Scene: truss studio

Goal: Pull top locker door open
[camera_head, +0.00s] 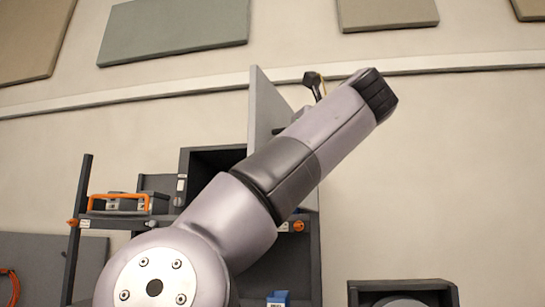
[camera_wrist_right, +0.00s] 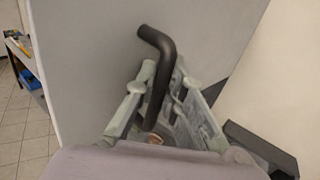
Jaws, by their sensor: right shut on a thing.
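The top locker (camera_head: 212,160) is a dark box in the head view, with its light grey door (camera_head: 262,108) swung out from it. The dark interior shows left of the door. My right arm crosses in front and hides the locker's lower part. In the right wrist view the grey door (camera_wrist_right: 90,65) fills the left and middle, with a black bent handle (camera_wrist_right: 160,62) on it. My right gripper (camera_wrist_right: 155,95) has its fingers on both sides of the handle and is shut on it. In the head view its fingers are hidden or too unclear to make out. My left gripper is out of view.
A grey case with an orange handle (camera_head: 120,203) sits on the shelf at left. A blue bin (camera_head: 278,298) is low behind my arm. A dark box (camera_head: 402,290) stands at lower right. The wall right of my arm is clear.

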